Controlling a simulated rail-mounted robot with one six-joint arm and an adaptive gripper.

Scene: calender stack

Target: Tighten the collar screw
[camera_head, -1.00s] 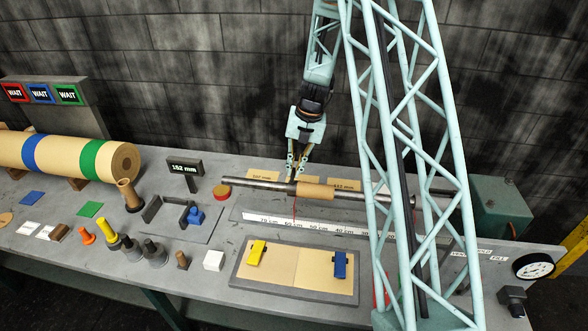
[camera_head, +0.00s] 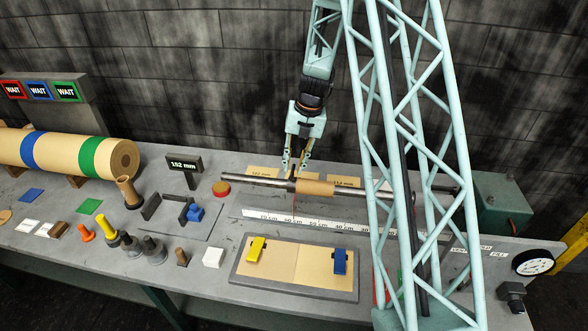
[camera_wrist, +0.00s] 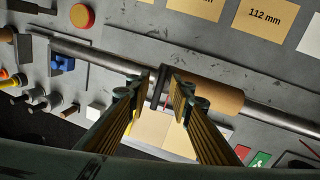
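A steel shaft (camera_head: 240,181) lies across the bench; it also shows in the wrist view (camera_wrist: 92,54). A dark collar (camera_wrist: 158,88) sits around it, against the left end of a tan sleeve (camera_head: 316,188). A dark upright piece stands at the collar, seemingly the collar screw, though the screw is too small to make out. My gripper (camera_head: 295,167) points down over the collar. In the wrist view its fingertips (camera_wrist: 160,80) stand apart, one on each side of the dark piece, with a narrow gap showing. The fingers partly hide the collar.
A white scale strip (camera_head: 300,222) and a board with yellow and blue clips (camera_head: 297,287) lie in front. Blue block (camera_head: 195,213) and several pegs stand left. A green housing (camera_head: 503,205) stands right.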

